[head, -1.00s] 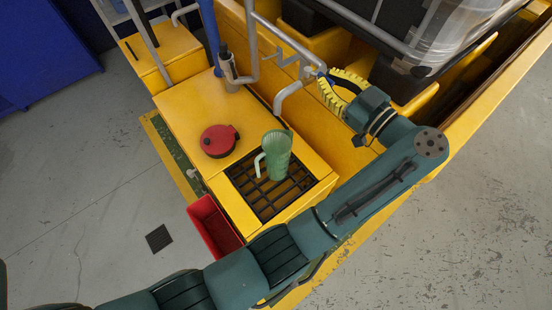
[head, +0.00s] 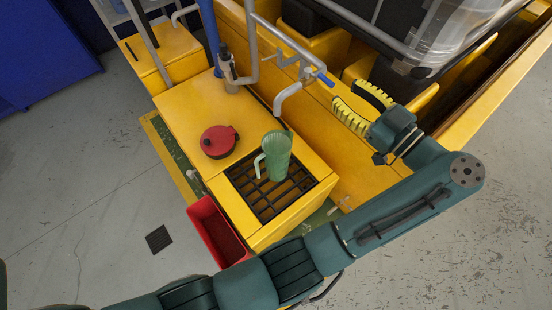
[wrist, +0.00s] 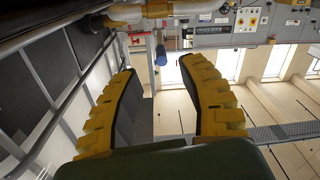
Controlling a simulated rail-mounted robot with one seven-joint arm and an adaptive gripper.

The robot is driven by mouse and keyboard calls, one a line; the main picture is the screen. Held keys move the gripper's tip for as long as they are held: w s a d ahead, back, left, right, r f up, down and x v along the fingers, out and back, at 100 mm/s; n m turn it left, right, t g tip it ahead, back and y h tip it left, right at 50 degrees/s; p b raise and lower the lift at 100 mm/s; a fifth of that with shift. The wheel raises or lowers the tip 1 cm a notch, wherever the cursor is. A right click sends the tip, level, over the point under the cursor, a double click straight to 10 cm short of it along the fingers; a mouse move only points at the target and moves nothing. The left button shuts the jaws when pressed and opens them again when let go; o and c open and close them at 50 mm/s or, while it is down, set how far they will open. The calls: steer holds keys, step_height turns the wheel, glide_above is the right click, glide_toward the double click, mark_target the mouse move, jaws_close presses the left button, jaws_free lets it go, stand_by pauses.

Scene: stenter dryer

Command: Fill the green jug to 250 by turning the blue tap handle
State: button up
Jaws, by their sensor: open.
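The green jug (head: 277,158) stands upright on the black grate (head: 245,182), with its handle to the left. Its fill level cannot be read. The grey tap spout (head: 284,97) ends just above the jug in the head view. The blue tap handle (head: 326,79) is at the right end of the tap pipe. My gripper (head: 347,93) is open and empty, just right of and below the handle in the picture, apart from it. In the wrist view, the open fingers (wrist: 162,68) frame a small blue piece; I cannot tell whether it is the handle.
A red round lidded object (head: 219,141) lies on the yellow box top (head: 185,108), left of the jug. A red bin (head: 214,228) hangs at its front. A caged tank (head: 450,35) stands behind the tap. Grey pipes rise at the back.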

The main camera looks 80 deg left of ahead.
steer(key=v, duration=1)
steer(key=shift+d, duration=0.25)
steer(key=shift+w, duration=0.15)
step_height(320, 180, up, 10)
